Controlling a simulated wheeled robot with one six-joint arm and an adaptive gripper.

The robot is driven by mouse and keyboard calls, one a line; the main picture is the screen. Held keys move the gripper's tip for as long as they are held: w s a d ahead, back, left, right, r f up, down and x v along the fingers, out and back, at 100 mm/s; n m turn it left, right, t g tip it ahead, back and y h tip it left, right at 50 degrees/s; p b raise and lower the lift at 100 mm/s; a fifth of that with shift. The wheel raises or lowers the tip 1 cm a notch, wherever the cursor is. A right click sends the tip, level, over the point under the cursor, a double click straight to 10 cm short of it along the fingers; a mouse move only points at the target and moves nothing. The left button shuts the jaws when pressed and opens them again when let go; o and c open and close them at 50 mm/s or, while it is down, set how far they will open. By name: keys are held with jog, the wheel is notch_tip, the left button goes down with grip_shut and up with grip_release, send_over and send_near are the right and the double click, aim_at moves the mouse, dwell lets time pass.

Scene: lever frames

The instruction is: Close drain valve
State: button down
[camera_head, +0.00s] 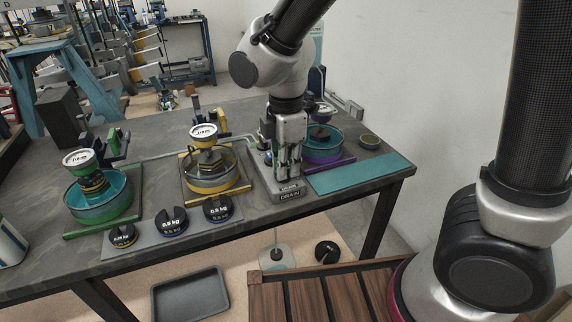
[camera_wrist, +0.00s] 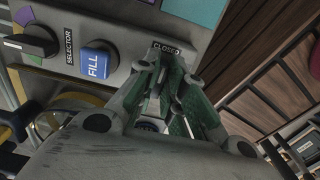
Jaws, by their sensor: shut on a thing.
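My gripper (camera_head: 287,168) points down at the grey control box (camera_head: 287,196) labelled DRAIN, at the front edge of the bench. In the wrist view its green-padded fingers (camera_wrist: 172,100) are shut on the drain valve handle. The handle is mostly hidden between the fingers, so its exact angle cannot be told. A CLOSED label (camera_wrist: 167,48) shows just beyond the fingertips. A blue FILL button (camera_wrist: 97,62) and a black SELECTOR knob (camera_wrist: 28,41) sit on the box beside my gripper.
Black weights lie on a grey plate (camera_head: 192,226). A teal mat (camera_head: 362,173) lies clear at right.

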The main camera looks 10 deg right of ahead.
jog(key=c, duration=1.5)
grip_release()
notch_tip(320, 180, up, 12)
